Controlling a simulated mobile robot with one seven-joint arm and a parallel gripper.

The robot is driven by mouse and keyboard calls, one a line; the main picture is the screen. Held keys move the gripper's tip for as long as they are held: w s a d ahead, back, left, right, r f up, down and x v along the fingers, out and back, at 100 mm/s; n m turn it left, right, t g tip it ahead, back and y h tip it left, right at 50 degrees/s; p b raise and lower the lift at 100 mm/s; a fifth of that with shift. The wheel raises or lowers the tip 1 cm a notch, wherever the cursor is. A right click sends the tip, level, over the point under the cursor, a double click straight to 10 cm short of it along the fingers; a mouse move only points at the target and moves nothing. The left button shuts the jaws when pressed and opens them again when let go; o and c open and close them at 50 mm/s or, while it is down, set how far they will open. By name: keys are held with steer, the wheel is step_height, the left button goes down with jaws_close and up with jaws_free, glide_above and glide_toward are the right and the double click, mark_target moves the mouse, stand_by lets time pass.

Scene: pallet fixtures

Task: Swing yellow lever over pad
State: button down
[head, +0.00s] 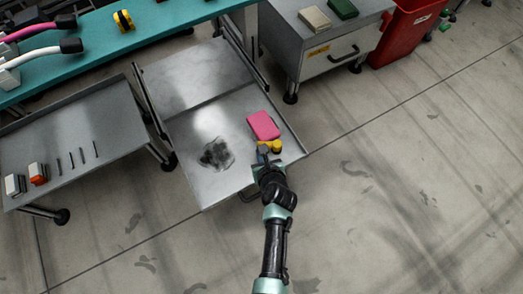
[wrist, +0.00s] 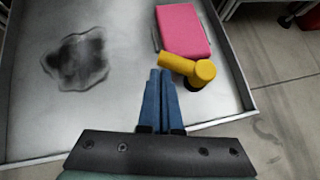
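The yellow lever (wrist: 190,67) is a short arm with a round hub at its right end on a dark base, in the metal tray. In the head view the lever (head: 271,146) is at the tray's right side, just ahead of my gripper. My gripper (wrist: 160,72) has its blue fingers together with nothing visible between them. Their tips are just in front of the lever's left end; I cannot tell whether they touch. A pink pad-like block (wrist: 183,30) lies right behind the lever and also shows in the head view (head: 263,126).
A dark stain-like patch (wrist: 76,60) lies left on the tray floor (head: 190,135). The tray has a low raised rim. A side table (head: 85,130) with small parts stands left, a drawer cabinet (head: 325,50) and red bin (head: 398,35) behind right. Floor at right is clear.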

steer(key=shift+w+a+r+p, duration=0.15)
steer(key=shift+w+a+p, duration=0.3)
steer(key=shift+w+p, duration=0.25)
steer(key=shift+w+a+p, duration=0.2)
steer(key=shift+w+p, duration=0.25)
steer(key=shift+w, duration=0.55)
